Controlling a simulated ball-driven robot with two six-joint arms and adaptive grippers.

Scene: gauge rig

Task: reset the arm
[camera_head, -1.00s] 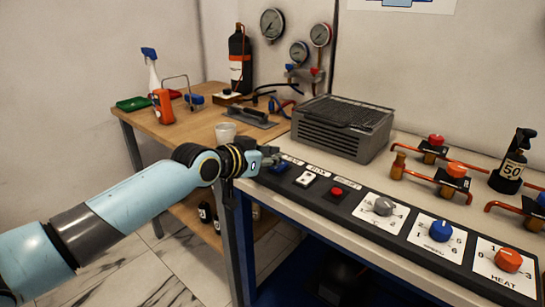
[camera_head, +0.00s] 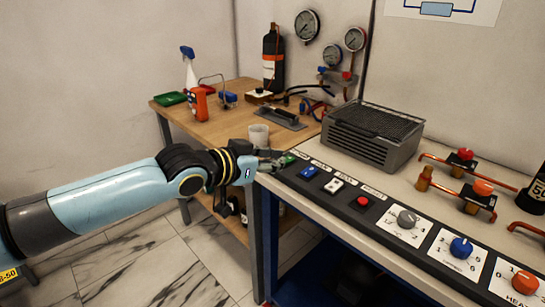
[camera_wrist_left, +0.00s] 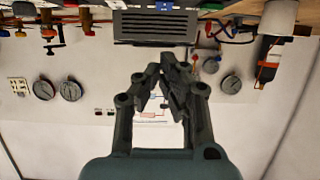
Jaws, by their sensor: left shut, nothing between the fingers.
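My left arm comes in from the left in the head view. Its gripper (camera_head: 272,162) is at the left end of the dark control strip (camera_head: 329,188), close to a green switch (camera_head: 289,159). I cannot tell whether it touches the switch. In the left wrist view the gripper (camera_wrist_left: 165,68) shows its two dark fingers together with nothing held. The strip also carries a blue switch (camera_head: 309,172), a white switch (camera_head: 334,185) and a red button (camera_head: 362,201). My right gripper is not in view.
A grey vented box (camera_head: 373,136) stands on the bench behind the strip. Grey, blue and orange knobs (camera_head: 461,247) sit at the right. A white cup (camera_head: 258,134), an orange bottle (camera_head: 199,104) and a spray bottle (camera_head: 189,68) stand on the wooden table (camera_head: 226,126).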

